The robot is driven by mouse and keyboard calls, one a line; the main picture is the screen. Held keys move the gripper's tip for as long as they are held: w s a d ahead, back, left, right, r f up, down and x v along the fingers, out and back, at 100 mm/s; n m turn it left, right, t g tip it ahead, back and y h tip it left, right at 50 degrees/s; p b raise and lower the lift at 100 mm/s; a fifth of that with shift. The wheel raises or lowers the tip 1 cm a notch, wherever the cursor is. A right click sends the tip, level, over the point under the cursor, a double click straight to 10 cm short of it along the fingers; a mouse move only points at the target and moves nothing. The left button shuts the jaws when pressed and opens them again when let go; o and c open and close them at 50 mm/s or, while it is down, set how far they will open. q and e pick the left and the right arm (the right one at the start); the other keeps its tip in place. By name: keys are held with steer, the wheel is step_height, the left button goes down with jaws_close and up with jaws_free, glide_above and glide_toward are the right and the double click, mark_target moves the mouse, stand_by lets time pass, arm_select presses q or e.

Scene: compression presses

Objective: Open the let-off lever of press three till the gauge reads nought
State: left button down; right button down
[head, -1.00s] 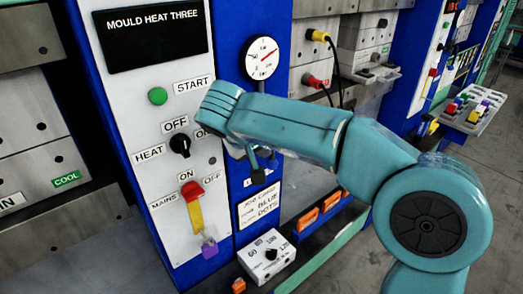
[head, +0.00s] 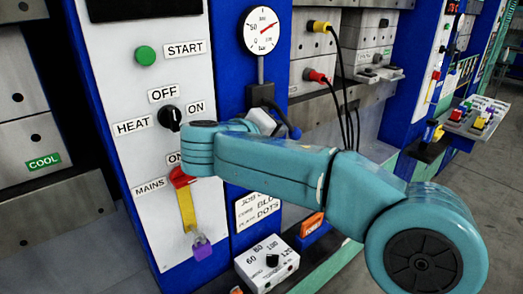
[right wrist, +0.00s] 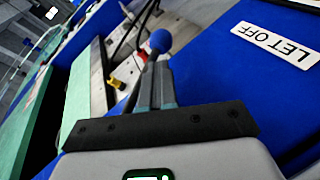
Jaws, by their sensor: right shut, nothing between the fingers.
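The let-off lever shows a round blue knob (head: 294,133) in the head view, on the blue strip below the gauge. The white gauge (head: 262,30) has a red needle pointing up and right, away from the low end of the scale. In the right wrist view, the blue knob (right wrist: 160,40) appears just beyond the tips of my right gripper (right wrist: 158,68). That gripper is shut and empty; whether it touches the knob I cannot tell. In the head view, my forearm partly hides this gripper (head: 280,125) and the lever's stem. My left gripper is not in view.
A LET OFF label (right wrist: 273,44) lies right of the fingers. Black cables (head: 345,100) hang to the right.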

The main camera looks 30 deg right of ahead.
mark_target(286, 122)
steer(key=shift+d+r+n+t+h+b, duration=0.25)
steer(key=shift+d+h+b, duration=0.55)
steer(key=shift+b, duration=0.45)
steer(key=shift+d+r+n+t+h+b, duration=0.15)
steer(key=shift+d+r+h+b, duration=0.2)
steer(key=shift+d+h+b, duration=0.65)
steer(key=shift+w+a+r+b, duration=0.1)
steer(key=shift+a+b, duration=0.15)
steer(key=shift+b, duration=0.05)
